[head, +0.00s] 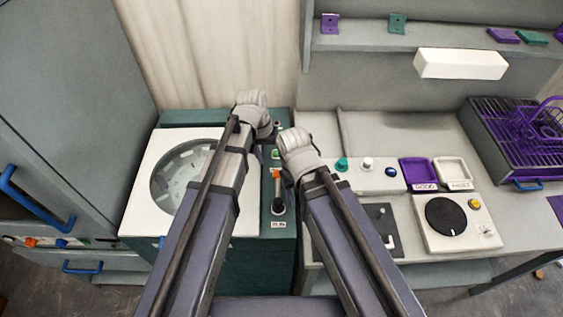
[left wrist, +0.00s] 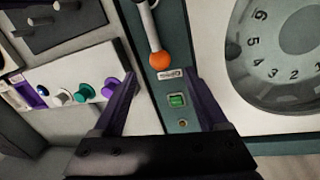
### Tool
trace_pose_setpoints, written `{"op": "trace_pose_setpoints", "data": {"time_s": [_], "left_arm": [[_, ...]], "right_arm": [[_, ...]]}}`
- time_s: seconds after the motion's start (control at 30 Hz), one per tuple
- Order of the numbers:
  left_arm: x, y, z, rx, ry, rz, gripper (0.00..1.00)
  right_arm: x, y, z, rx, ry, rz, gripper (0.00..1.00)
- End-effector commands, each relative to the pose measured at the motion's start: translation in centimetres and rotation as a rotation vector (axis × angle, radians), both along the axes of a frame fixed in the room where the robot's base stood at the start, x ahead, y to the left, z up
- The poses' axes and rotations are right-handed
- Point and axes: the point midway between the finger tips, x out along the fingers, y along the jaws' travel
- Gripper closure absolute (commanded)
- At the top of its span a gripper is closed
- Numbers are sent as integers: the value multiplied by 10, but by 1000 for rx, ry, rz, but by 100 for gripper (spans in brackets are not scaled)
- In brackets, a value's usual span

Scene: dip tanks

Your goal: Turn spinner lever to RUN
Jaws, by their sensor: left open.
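The spinner lever is a short metal arm with an orange knob (head: 277,174) on the dark green panel beside the round-windowed spinner (head: 143,195). In the left wrist view the knob (left wrist: 158,61) is close to a small label plate (left wrist: 169,74) that I cannot read. Another small plate (head: 278,225) lies near the lever's base. My left gripper (left wrist: 163,86) is open and empty, with its fingers apart above the panel; the knob shows beyond the gap between them.
A green switch (left wrist: 177,100) is on the panel near the label. A control strip (head: 365,177) with several knobs, purple and white trays, and a black dial unit (head: 446,217) are to the right. A purple rack (head: 540,125) stands far right. A shelf runs above.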

Motion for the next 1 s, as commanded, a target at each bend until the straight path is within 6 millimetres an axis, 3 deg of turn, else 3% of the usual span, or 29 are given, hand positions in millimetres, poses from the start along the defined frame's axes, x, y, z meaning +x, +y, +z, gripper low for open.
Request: {"op": "trace_pose_setpoints", "data": {"time_s": [0.37, 1.0], "left_arm": [[0, -1, -7, 0, 0, 0, 24], [-3, -14, -75, 0, 0, 0, 24]], "right_arm": [[0, 0, -7, 0, 0, 0, 50], [0, 0, -75, 0, 0, -2, 50]]}}
